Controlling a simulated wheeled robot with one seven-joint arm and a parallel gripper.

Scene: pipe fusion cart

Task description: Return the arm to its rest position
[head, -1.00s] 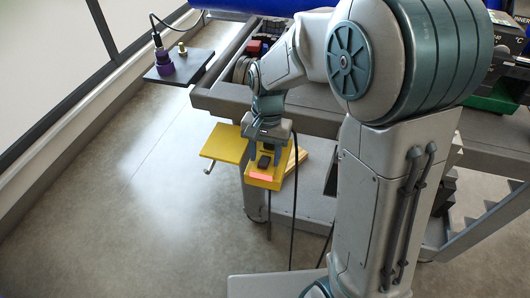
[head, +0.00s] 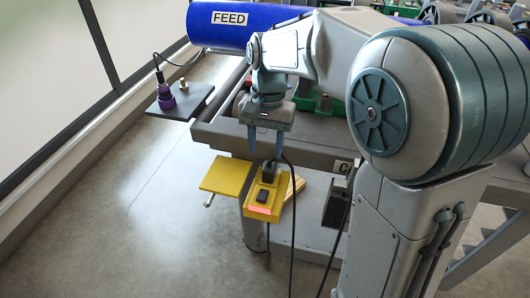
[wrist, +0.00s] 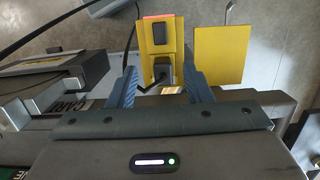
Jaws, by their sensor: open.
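My gripper (head: 266,143) is open and empty in the head view, pointing down just above a yellow box (head: 262,210). The box has a black plug with a cable at its top, a dark rocker switch (head: 262,196) and a lit red strip. In the wrist view, my two blue fingers (wrist: 160,90) stand apart, with the black plug (wrist: 163,72) seen between and beyond them. I cannot tell exactly how far the fingertips are from the plug. My arm stretches from the right across the cart.
A yellow flap (head: 228,175) sits left of the box. A dark plate (head: 180,101) with a purple connector (head: 165,98) juts from the cart's left corner. The grey cart rail (head: 225,135) and blue FEED pipe (head: 245,24) lie behind. The floor at left is clear.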

